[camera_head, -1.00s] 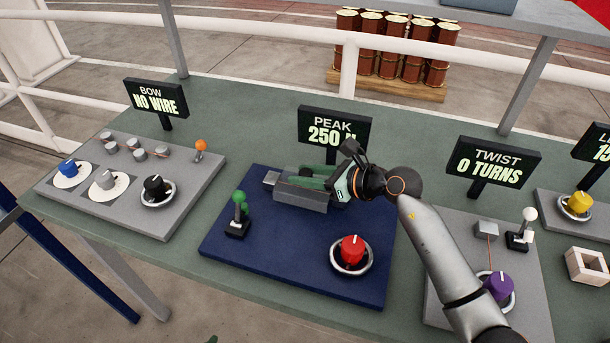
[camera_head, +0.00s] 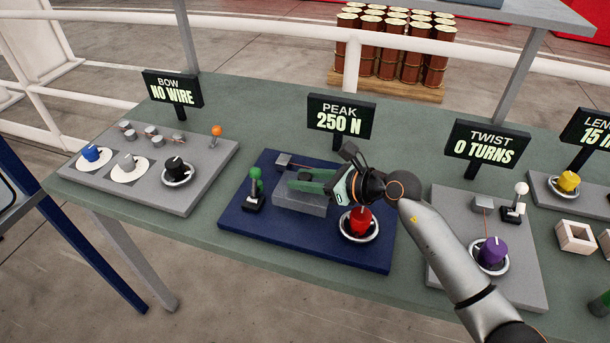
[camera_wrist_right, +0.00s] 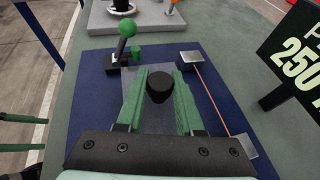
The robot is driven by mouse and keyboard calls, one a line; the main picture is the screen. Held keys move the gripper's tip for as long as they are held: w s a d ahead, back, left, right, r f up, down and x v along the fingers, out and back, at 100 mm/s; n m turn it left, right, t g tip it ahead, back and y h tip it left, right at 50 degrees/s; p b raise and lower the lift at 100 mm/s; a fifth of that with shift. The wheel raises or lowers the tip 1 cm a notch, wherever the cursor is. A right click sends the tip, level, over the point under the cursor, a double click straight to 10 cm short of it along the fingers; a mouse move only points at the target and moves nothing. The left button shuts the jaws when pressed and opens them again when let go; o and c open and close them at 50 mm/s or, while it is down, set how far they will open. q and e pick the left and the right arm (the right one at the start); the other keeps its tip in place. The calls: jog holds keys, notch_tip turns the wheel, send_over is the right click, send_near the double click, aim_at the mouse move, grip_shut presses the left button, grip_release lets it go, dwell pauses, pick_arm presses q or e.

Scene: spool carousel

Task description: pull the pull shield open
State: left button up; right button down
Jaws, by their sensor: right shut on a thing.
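The pull shield (camera_head: 298,204) is a grey, see-through cover on the blue board (camera_head: 275,250), in front of the PEAK sign (camera_head: 340,118). In the right wrist view its black round knob (camera_wrist_right: 160,88) stands between the two green fingers. My right gripper (camera_head: 308,183) is over the shield and shut on its knob. The fingers also show in the wrist view (camera_wrist_right: 160,75). Behind the shield, a grey block (camera_head: 283,160) and a thin orange wire (camera_wrist_right: 212,98) lie uncovered.
A green-topped lever (camera_head: 255,190) stands left of the shield. A red knob (camera_head: 360,220) sits close in front, partly under my right wrist. The BOW board (camera_head: 205,190) lies left and the TWIST board (camera_head: 455,250) right. The table front at centre left is clear.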

jog(key=c, duration=0.5)
grip_release()
jog(key=shift+c, duration=0.2)
jog(key=b+v, duration=0.1)
jog(key=v, duration=1.1)
jog(key=shift+s+d, duration=0.15)
jog(key=shift+d, duration=0.1)
